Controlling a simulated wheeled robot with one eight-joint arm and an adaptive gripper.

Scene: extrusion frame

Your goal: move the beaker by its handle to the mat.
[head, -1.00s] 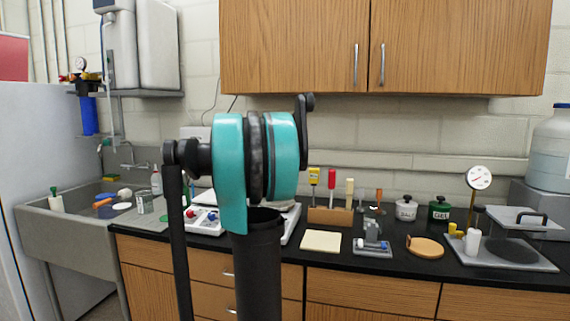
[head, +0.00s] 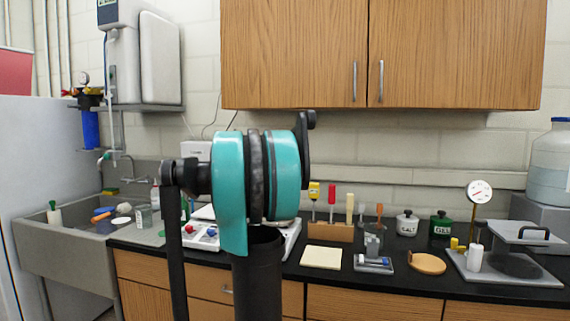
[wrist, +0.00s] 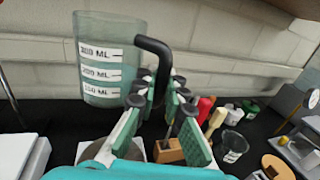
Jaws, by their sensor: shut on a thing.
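The beaker (wrist: 100,75) is clear greenish glass with white ML labels and a black bent handle (wrist: 153,47). In the wrist view my gripper (wrist: 160,85) is shut on the handle, with the beaker just left of the fingers, roughly upright and above the counter. In the head view my own teal and black arm hides the beaker and fingers. A flat pale yellow square (head: 321,257), which looks like the mat, lies bare on the black counter, right of my arm.
Right of the square stand a small grey device (head: 373,264), a glass cup (head: 374,240) and a round cork board (head: 427,263). A wooden tool block (head: 331,231) is behind. A balance (head: 205,235) is left; wooden cabinets (head: 300,50) hang above.

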